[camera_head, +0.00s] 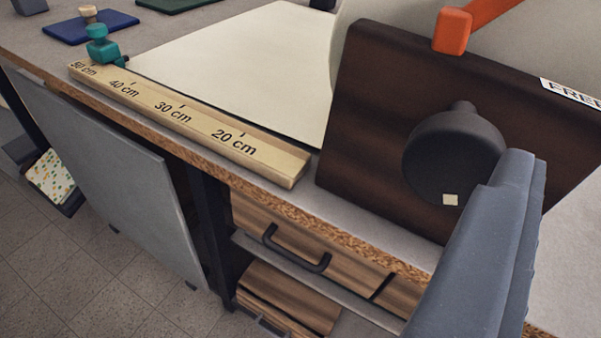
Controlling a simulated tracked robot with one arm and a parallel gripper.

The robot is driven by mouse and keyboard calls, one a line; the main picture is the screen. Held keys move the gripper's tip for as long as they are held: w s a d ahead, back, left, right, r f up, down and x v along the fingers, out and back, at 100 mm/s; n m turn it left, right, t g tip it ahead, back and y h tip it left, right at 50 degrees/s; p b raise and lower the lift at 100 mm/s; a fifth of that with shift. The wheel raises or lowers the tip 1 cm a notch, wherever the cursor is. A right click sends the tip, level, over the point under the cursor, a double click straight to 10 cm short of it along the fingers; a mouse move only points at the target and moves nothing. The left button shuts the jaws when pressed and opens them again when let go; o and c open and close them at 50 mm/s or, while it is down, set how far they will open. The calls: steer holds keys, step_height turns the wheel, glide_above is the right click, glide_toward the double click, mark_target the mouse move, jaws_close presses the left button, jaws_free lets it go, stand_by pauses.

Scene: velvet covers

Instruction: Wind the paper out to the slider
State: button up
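Cream paper (245,65) lies flat on the bench, drawn out leftward from the roll behind a dark wooden side panel (365,100). A wooden ruler (205,125) runs along its near edge. The teal slider (101,46) sits on the ruler between the 40 and 50 cm marks. The paper's leading corner is close to the slider's foot; I cannot tell whether they touch. A dark round knob (440,150) with a pale square mark is on the panel. My gripper (512,170) shows as a grey finger overlapping the knob's right side; contact and opening are unclear.
An orange lever (453,30) sits at the panel's top, near a label (570,92) reading "FREE", partly cut off. A blue tray (92,27) and a green mat (180,4) lie at the back. A drawer handle (296,252) juts out below the bench edge.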

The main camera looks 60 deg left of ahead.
mark_target(450, 145)
steer(key=s+a+f+g+y, duration=0.1)
steer(key=s+a+f+y, duration=0.1)
steer(key=s+f+y, duration=0.3)
steer(key=shift+h, duration=0.9)
steer(key=x, duration=0.5)
steer(key=f+b+x, duration=0.1)
steer(key=x, duration=0.4)
steer(key=b+x, duration=0.1)
steer(key=x, duration=0.3)
steer(key=shift+w+a+f, duration=0.15)
steer(key=shift+w+f, duration=0.1)
steer(key=shift+w, duration=0.15)
steer(key=c, duration=1.4)
steer(key=shift+o, duration=0.2)
steer(key=shift+a, duration=0.15)
